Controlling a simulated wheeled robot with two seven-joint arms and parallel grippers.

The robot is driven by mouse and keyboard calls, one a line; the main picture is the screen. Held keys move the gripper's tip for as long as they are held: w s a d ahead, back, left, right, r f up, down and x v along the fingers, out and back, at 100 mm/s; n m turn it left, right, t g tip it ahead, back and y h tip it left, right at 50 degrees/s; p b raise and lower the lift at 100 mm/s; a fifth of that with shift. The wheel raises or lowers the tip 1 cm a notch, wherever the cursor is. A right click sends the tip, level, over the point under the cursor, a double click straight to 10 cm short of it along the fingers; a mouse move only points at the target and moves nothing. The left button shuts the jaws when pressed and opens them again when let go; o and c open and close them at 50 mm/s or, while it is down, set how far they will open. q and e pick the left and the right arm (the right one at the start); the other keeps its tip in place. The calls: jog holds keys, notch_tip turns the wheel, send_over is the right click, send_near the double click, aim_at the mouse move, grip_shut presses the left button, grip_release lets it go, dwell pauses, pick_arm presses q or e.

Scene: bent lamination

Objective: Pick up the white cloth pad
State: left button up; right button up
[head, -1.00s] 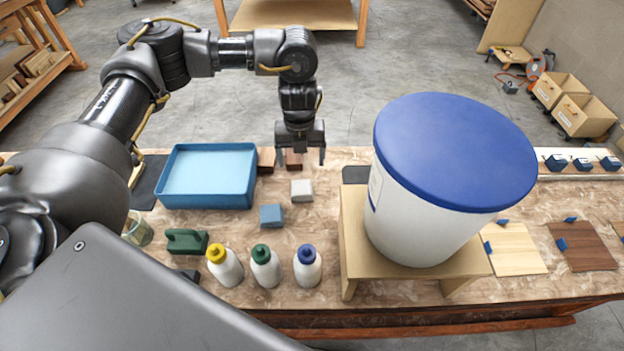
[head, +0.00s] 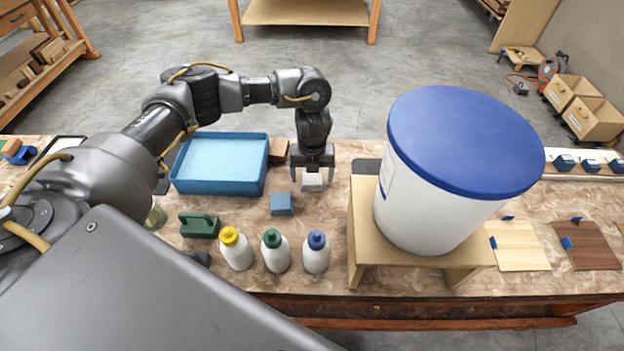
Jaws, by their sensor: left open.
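The white cloth pad (head: 312,184) is a small pale block on the workbench, right of the blue tray. My left gripper (head: 313,182) is directly above it, pointing down, with its fingers apart on either side of the pad. The gripper partly hides the pad's top and back. I cannot tell whether the fingers touch it. My right gripper is not in view.
The blue tray (head: 220,187) is to the left. Several capped bottles, including a blue-capped one (head: 317,254), stand nearer. A large blue-lidded tub (head: 440,200) on a wooden stand (head: 362,235) blocks the right.

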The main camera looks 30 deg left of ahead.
pick_arm(q)
jog(key=shift+s+f, duration=0.1)
jog(key=shift+f, duration=0.45)
jog(key=c, duration=1.1)
jog(key=shift+o, duration=0.2)
jog(key=shift+r, duration=0.1)
jog(key=shift+r, duration=0.6)
jog(key=s+a+r, duration=0.3)
jog(key=s+r, duration=0.3)
jog(key=s+a+r+b, duration=0.1)
jog(key=s+a+r, duration=0.1)
jog(key=s+r, duration=0.3)
jog(key=shift+s+a+r, duration=0.35)
jog(key=shift+s+a, duration=0.05)
jog(key=shift+s, duration=0.5)
